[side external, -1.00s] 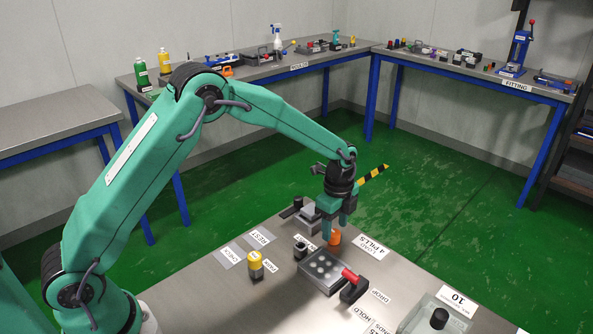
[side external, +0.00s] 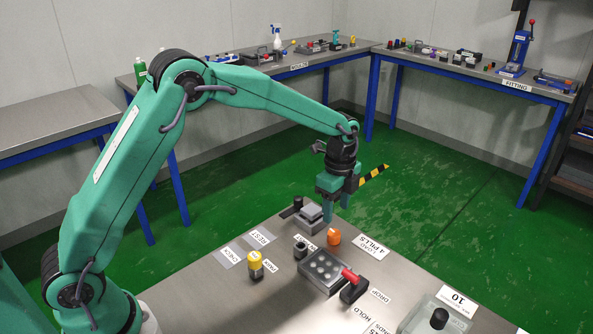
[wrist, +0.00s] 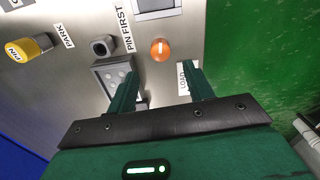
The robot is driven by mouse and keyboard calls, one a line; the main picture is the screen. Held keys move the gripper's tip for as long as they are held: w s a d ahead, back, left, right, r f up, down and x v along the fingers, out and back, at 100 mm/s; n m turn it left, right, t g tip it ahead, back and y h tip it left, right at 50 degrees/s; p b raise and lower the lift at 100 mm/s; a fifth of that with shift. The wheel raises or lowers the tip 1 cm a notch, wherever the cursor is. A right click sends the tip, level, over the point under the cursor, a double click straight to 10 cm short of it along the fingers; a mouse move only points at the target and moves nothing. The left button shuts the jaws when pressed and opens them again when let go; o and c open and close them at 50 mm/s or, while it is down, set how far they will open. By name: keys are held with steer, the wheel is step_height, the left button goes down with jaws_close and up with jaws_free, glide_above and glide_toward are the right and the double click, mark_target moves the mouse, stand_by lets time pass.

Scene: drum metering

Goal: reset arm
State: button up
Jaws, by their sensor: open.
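My gripper (side external: 336,207) is open and empty, pointing down above the far part of the steel table (side external: 215,300). It also shows in the wrist view (wrist: 163,90), with its two fingers apart. An orange rounded piece (side external: 334,237) stands on the table below the fingers, apart from them. It also shows in the wrist view (wrist: 160,49), beyond the fingertips. My arm is bent, with the gripper held over the table.
A grey block with round hollows (side external: 322,268) and a red-handled lever (side external: 350,275) sit near the table's middle. A yellow-topped pin (side external: 255,262) stands at PARK. A grey device (side external: 309,217) is behind the orange piece.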

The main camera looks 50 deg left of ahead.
steer(key=s+a+r+n+t, duration=0.1)
steer(key=s+a+r+n, duration=0.25)
steer(key=s+r, duration=0.4)
steer(key=s+a+r+n+t, duration=0.2)
steer(key=s+r+n, duration=0.35)
steer(key=r, duration=0.25)
steer(key=s+a+n+t, duration=0.2)
steer(key=s+n, duration=0.6)
steer(key=s, duration=0.9)
steer(key=shift+a+r+t, duration=0.2)
steer(key=shift+a+t, duration=0.1)
steer(key=shift+a, duration=0.2)
